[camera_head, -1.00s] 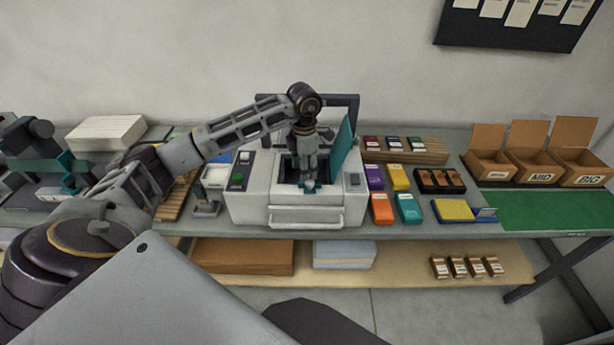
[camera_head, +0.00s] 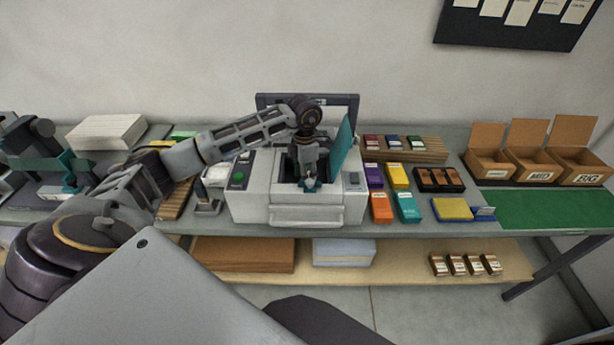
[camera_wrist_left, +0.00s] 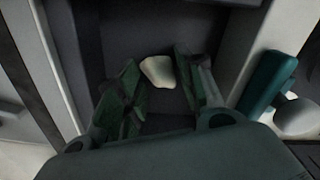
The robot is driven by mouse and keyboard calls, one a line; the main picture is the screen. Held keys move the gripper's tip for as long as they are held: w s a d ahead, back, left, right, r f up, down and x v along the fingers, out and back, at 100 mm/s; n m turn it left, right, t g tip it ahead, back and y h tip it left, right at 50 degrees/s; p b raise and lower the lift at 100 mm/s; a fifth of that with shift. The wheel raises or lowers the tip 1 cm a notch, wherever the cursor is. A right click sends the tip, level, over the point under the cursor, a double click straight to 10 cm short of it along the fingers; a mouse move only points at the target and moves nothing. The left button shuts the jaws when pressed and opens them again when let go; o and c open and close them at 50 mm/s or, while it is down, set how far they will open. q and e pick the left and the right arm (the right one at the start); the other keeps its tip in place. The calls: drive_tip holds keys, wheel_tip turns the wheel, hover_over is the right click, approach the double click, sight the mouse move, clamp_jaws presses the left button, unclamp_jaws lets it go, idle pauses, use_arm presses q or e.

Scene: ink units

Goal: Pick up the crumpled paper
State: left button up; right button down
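The crumpled paper (camera_wrist_left: 158,72) is a small off-white lump in the left wrist view, lying in the dark cavity of the printer. My left gripper (camera_wrist_left: 160,92) is open, with one finger on either side of the paper and a gap beside it. In the head view my left gripper (camera_head: 310,184) points down into the open top of the white printer (camera_head: 305,214), whose teal lid (camera_head: 345,140) stands up. The paper is hidden in the head view. My right gripper is not in view.
Coloured ink boxes (camera_head: 381,207) stand right of the printer. Cardboard boxes (camera_head: 533,167) and a green mat (camera_head: 555,210) are farther right. A dark frame (camera_head: 265,102) stands behind the printer. The printer's cavity walls closely surround the gripper.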

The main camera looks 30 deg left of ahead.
use_arm(q)
drive_tip(key=c, duration=0.3)
drive_tip(key=shift+r, duration=0.15)
drive_tip(key=shift+r+b, duration=0.8)
drive_tip(key=shift+r, duration=4.05)
drive_tip(key=shift+a, duration=0.15)
